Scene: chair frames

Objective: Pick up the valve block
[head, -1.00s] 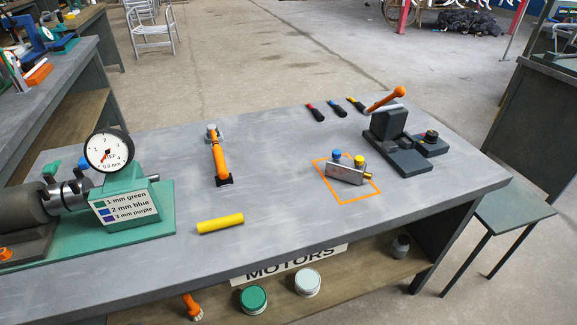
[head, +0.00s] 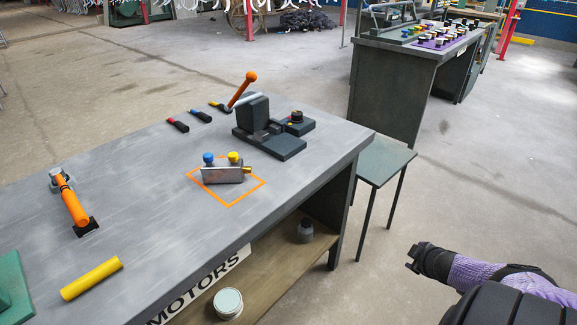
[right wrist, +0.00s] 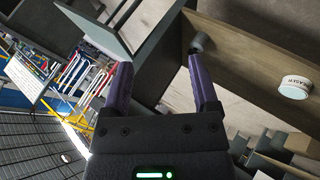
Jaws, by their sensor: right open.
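The valve block (head: 224,176) is a small silver block with a blue knob, a yellow knob and a brass end. It sits on the grey workbench (head: 140,185), inside an orange outlined square (head: 229,204). My right gripper (head: 413,259) is at the lower right of the head view, off the bench's right end and well apart from the block. In the right wrist view its two purple fingers (right wrist: 163,85) are spread with nothing between them. The block does not show in that view. My left gripper is not in view.
A dark lever fixture (head: 268,140) with an orange-tipped handle stands just behind the block. An orange-handled tool (head: 73,205) and a yellow cylinder (head: 91,278) lie to the left. A green stool (head: 375,160) stands against the bench's right end.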

